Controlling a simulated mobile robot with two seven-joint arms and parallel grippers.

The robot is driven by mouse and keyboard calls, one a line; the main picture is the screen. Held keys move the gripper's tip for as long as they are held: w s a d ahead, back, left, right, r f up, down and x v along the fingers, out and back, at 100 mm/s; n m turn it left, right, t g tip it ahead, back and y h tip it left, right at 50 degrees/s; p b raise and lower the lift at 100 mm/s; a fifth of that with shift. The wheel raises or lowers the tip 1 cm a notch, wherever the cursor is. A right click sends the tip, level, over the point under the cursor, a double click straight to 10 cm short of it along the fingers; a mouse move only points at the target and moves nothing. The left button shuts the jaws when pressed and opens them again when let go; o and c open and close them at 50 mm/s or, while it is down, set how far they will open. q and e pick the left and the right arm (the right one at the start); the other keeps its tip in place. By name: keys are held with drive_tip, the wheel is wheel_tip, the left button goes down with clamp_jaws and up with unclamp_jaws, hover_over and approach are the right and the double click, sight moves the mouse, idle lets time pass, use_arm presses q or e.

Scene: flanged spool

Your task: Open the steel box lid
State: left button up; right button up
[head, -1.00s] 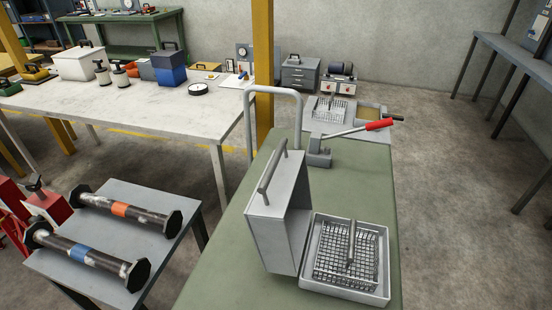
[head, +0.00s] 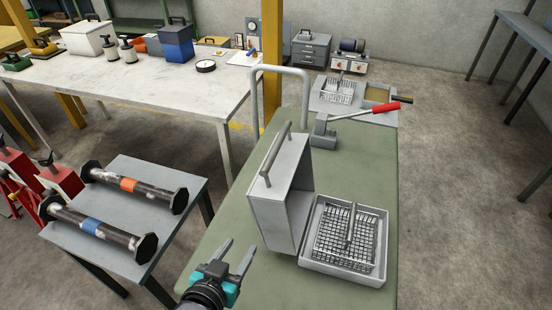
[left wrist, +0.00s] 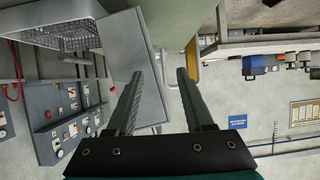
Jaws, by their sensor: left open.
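The steel box (head: 312,270) is a shallow grey tray on the green table (head: 225,285), with a wire mesh basket (head: 343,240) inside. Its steel lid (head: 282,205) stands upright along the box's left side, with its bar handle (head: 276,153) on the face turned left. My left gripper (head: 238,248) is open and empty, to the left of the lid and apart from it. In the left wrist view, the lid (left wrist: 133,45) shows beyond the open fingers (left wrist: 160,76), with the box (left wrist: 45,17) at upper left. My right gripper is not in view.
A grey clamp tool with a red handle (head: 385,108) lies behind the box. A tall tube frame (head: 308,90) stands behind the lid. A side table (head: 150,235) at left holds two flanged spools (head: 98,230). The green table's front left is otherwise bare.

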sight(274, 153)
use_arm(q)
wheel_tip(274, 153, up, 13)
drive_tip(key=w+d+t+h, duration=0.2)
drive_tip(key=d+t, duration=0.1)
drive_tip(key=t, duration=0.2)
drive_tip(key=x, duration=1.4)
drive_tip(key=shift+w+f+b, duration=0.15)
drive_tip(key=shift+w+b, duration=0.2)
clamp_jaws()
idle(0.4)
